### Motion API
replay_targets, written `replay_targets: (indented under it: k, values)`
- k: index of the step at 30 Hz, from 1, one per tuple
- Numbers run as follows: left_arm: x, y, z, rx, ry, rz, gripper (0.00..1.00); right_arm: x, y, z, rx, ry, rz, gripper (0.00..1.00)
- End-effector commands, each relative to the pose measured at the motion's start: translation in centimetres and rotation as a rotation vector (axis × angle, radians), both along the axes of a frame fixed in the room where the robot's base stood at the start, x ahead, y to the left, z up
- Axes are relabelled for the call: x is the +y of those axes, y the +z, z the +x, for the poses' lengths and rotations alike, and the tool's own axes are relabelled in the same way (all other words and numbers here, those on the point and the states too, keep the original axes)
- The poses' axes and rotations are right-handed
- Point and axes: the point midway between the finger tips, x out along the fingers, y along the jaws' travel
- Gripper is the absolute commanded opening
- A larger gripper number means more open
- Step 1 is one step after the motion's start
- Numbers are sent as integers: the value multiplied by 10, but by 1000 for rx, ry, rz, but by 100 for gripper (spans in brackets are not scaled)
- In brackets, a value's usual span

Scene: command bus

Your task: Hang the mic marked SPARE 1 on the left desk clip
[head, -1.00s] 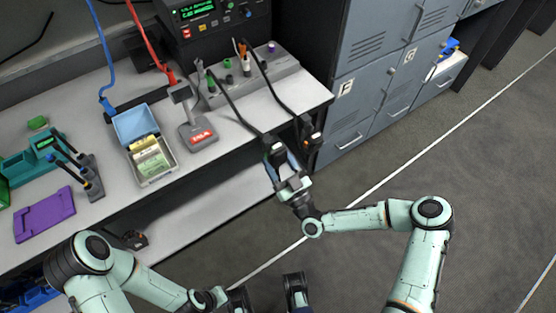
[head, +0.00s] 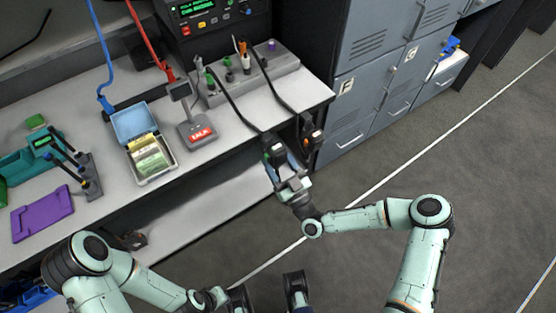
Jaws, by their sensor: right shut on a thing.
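My right gripper (head: 287,170) is just off the front edge of the desk (head: 235,132), near its right corner. It is shut on a dark hand mic (head: 275,150) whose black cable runs back to the console. A second dark mic (head: 311,138) is close to its right, at the desk edge, with its own black cable. I cannot read a SPARE 1 marking on either mic. The desk clips cannot be made out; the mics and gripper cover that part of the edge. My left arm is low in the view, and its gripper's jaws are not clear.
A grey connector block (head: 255,80) and a small stand with a red label (head: 196,130) are on the desk. An open blue-lidded box (head: 172,172), a teal device (head: 18,165) and a purple panel (head: 42,214) are farther left. Grey lockers (head: 365,75) stand right of the desk. The floor is clear.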

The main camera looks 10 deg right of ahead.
Motion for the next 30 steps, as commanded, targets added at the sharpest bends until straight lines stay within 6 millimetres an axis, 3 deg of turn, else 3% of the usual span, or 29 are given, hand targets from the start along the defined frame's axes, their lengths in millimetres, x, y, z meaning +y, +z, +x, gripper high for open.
replay_targets:
  k: [30]
  values:
    - [3,-17,-1,11,10,7,0,0,-17,0,0,0,0,35]
